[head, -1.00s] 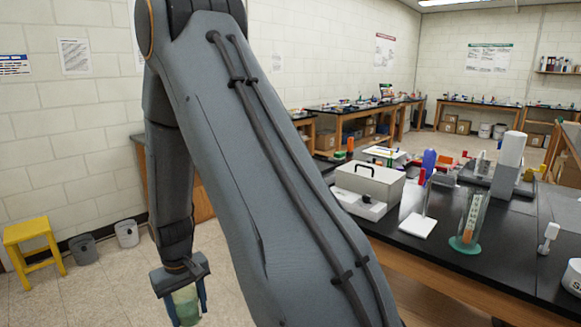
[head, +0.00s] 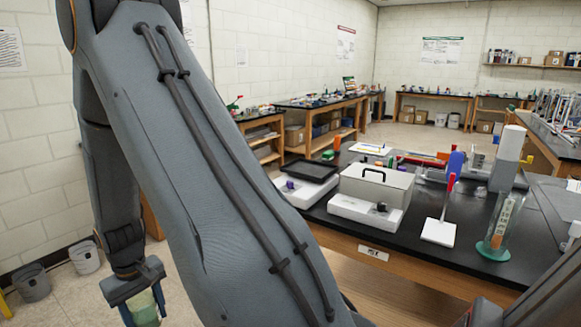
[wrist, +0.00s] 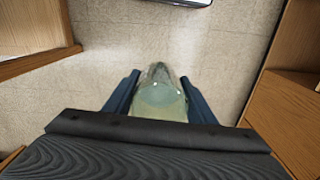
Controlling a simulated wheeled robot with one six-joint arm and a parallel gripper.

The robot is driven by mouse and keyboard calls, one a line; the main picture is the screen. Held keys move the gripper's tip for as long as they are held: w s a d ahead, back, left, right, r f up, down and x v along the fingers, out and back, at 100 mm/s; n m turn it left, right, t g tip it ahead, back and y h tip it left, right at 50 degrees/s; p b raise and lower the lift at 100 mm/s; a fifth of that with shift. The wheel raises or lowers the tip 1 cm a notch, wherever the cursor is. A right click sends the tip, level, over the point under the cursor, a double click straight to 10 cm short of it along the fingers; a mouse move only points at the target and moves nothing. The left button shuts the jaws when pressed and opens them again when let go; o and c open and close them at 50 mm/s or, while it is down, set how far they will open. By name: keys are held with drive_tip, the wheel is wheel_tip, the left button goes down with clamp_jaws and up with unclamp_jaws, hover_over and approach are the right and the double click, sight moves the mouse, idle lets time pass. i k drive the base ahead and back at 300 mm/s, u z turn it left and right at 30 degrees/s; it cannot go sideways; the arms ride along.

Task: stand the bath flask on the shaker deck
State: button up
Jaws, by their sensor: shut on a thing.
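My gripper (head: 143,311) is at the lower left in the head view, low and away from the bench, over the floor. It is shut on the bath flask (wrist: 160,98), a pale green, see-through vessel between the two dark blue fingers in the wrist view. The flask's lower part is cut off in the head view. A white unit with a flat black top (head: 308,170) and a purple knob stands at the near left corner of the black bench. It looks like the shaker deck; its top appears empty.
A lidded grey box with a black handle (head: 376,187) stands right of the black-topped unit. Further right are a white plate with a red-topped post (head: 440,230) and a glass cylinder on a green foot (head: 494,247). Wooden furniture (wrist: 290,120) flanks the gripper in the wrist view.

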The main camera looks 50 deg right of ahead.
sight(310, 169)
drive_tip(key=i, duration=2.7)
drive_tip(key=z, duration=3.05)
